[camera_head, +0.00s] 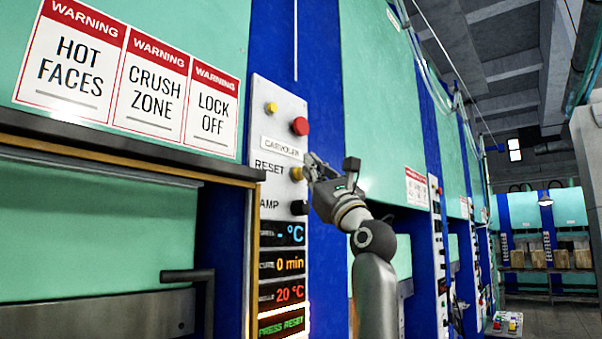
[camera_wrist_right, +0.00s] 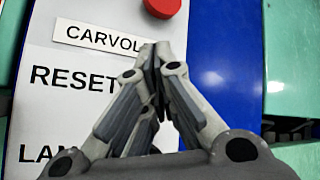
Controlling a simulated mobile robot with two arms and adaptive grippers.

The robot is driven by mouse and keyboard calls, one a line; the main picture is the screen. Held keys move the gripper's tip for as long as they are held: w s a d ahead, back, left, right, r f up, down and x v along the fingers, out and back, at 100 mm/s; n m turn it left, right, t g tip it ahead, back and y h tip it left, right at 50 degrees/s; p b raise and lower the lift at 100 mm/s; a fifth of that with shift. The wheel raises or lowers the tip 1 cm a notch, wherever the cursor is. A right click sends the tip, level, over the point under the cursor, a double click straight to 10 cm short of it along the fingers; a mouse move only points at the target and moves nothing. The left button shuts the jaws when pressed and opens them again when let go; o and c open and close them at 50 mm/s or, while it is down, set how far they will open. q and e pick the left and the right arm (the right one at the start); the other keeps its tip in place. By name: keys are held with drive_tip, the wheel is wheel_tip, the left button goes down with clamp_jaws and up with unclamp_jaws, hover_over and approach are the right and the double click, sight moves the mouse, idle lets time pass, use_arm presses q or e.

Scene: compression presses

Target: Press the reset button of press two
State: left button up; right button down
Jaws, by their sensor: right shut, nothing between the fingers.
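The press control panel (camera_head: 279,144) is a tall light strip on a blue column. It carries a yellow reset button (camera_head: 296,173) beside the word RESET, below a plate reading CARVOLEX or similar. My right gripper (camera_head: 308,165) is shut and empty, with its tips at or very near the reset button; I cannot tell whether they touch. In the right wrist view the shut fingers (camera_wrist_right: 156,60) cover the spot right of the word RESET, so the button is hidden there. The display's bottom line reads PRESS RESET (camera_head: 281,326). My left gripper is not in view.
A red button (camera_head: 300,126) and a small yellow one (camera_head: 271,107) sit above, and a black knob (camera_head: 299,208) below. A press door with a black handle (camera_head: 190,277) is at left. More presses line the right, with an aisle (camera_head: 545,317) beyond.

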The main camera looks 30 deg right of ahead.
drive_tip(key=shift+w+a+p, duration=0.2)
drive_tip(key=shift+w+p, duration=0.15)
drive_tip(key=shift+w, duration=0.15)
idle(0.8)
drive_tip(key=shift+s, duration=0.1)
drive_tip(key=shift+s+d+b, duration=0.35)
drive_tip(key=shift+s+b, duration=0.2)
drive_tip(key=shift+s, duration=0.15)
drive_tip(key=s, duration=0.1)
drive_tip(key=s+d+b, duration=0.1)
drive_tip(key=s, duration=0.1)
drive_tip(key=s+d+b, duration=0.1)
drive_tip(key=shift+s, duration=0.35)
